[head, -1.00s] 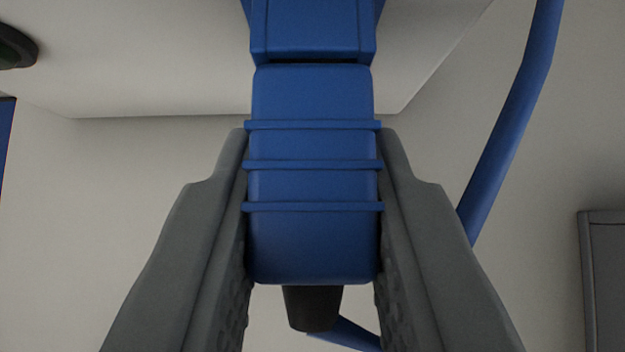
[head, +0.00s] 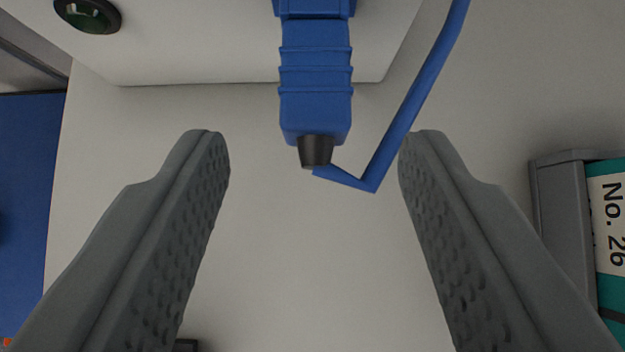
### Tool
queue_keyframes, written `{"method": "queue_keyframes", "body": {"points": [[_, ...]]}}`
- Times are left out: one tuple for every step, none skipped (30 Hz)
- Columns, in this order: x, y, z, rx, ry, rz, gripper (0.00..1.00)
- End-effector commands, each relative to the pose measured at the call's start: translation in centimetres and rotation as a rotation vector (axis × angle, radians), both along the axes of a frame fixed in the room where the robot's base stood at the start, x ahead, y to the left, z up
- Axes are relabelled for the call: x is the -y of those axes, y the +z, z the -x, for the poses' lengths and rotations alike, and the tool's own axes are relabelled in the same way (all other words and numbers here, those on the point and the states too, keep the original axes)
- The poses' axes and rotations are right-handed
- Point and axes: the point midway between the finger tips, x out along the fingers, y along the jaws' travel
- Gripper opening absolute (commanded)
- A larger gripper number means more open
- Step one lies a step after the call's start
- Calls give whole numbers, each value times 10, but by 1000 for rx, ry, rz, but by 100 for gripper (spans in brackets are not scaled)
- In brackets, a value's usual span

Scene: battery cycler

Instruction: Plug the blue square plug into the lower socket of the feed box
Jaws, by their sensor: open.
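The blue square plug (head: 316,90) is at the top middle of the head view, with ridges around its body and a black cable sleeve (head: 316,151) at its near end. Its far end meets a blue socket housing (head: 315,7) on the pale feed box (head: 200,45). How deep it sits inside cannot be seen. A blue cable (head: 412,105) bends from the sleeve up to the right. My gripper (head: 314,140) is open and empty, its fingers wide apart on either side of and nearer than the plug, not touching it.
A dark green round button or lamp (head: 88,15) is on the box at upper left. A blue panel (head: 30,190) stands at the left. A grey holder (head: 565,225) with a teal item labelled No. 26 (head: 610,220) is at the right. The pale surface between the fingers is clear.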

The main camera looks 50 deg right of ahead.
Motion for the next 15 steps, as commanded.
{"method": "queue_keyframes", "body": {"points": [[-7,8,5,3,2,0,49],[-10,12,7,2,1,1,49],[-15,18,11,3,2,0,49],[-18,21,14,2,2,0,49],[-22,26,17,1,2,0,49],[-27,31,20,3,2,0,49],[-30,35,23,3,2,0,49],[-33,39,26,2,1,0,49],[-38,44,29,1,2,0,49],[-41,48,31,2,3,0,49],[-44,52,34,1,2,0,49],[-48,57,37,2,1,1,49],[-51,60,39,2,1,0,49],[-53,63,41,2,1,0,49],[-57,66,43,1,1,1,49]]}}
